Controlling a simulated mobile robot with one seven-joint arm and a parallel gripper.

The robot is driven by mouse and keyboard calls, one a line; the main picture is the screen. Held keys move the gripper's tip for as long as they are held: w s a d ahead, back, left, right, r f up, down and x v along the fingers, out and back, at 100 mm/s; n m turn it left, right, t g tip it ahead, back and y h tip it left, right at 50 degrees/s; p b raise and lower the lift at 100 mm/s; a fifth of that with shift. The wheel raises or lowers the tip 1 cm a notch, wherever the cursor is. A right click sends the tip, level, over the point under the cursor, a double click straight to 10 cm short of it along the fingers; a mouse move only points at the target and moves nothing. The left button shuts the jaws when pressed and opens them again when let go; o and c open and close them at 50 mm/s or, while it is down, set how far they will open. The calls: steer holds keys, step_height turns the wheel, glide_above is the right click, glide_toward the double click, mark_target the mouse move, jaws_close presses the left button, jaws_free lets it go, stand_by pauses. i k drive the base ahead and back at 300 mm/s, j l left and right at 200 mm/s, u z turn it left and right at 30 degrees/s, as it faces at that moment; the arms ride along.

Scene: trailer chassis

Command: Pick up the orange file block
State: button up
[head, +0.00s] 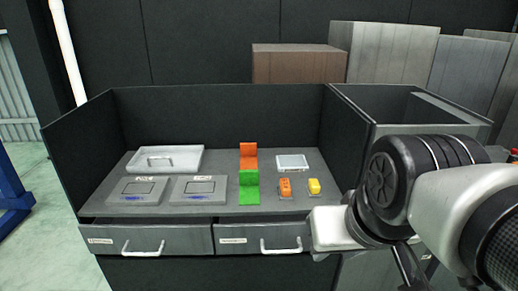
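An orange L-shaped block (248,157), which looks like a file holder or bookend, stands upright on the grey work surface, near its middle. A green block of similar shape (249,188) stands directly in front of it and hides part of its base. My arm comes in from the right. The end of my arm (335,229) is at the front right of the surface, well apart from the orange block. My fingertips are not clearly visible, and I see nothing held.
A small screen-like box (292,163), a small orange item (285,187) and a yellow item (314,186) lie right. Dark walls surround the back and sides. Two drawers (150,240) protrude slightly in front.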

mark_target(284, 190)
steer(key=i, duration=1.05)
